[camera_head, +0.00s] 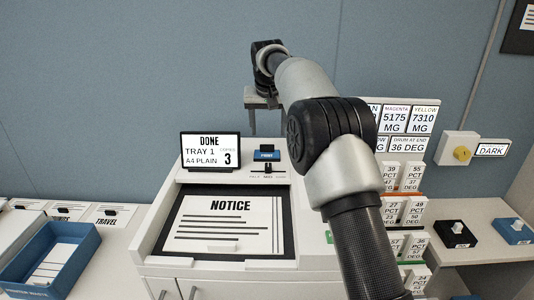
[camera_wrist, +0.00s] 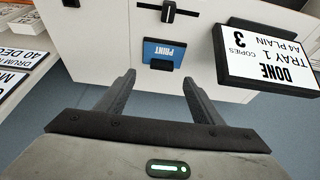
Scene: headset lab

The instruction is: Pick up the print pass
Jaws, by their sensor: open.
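The print pass (camera_head: 266,154) is a small blue card lettered PRINT, standing in a black holder on top of the white printer. In the wrist view the print pass (camera_wrist: 160,52) appears upside down, just beyond and between my fingertips. My gripper (camera_head: 252,130) hangs above and behind the display in the head view, partly hidden by my arm. In the wrist view my gripper (camera_wrist: 158,78) has its two fingers spread wide with nothing between them. The fingers are apart from the card.
A display reading DONE (camera_head: 210,148) stands left of the card, close to my fingers in the wrist view. A black slider (camera_wrist: 168,12) is beside the card. A NOTICE sheet (camera_head: 229,224) lies in front. A blue bin (camera_head: 70,262) and readout signs (camera_head: 409,116) flank the printer.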

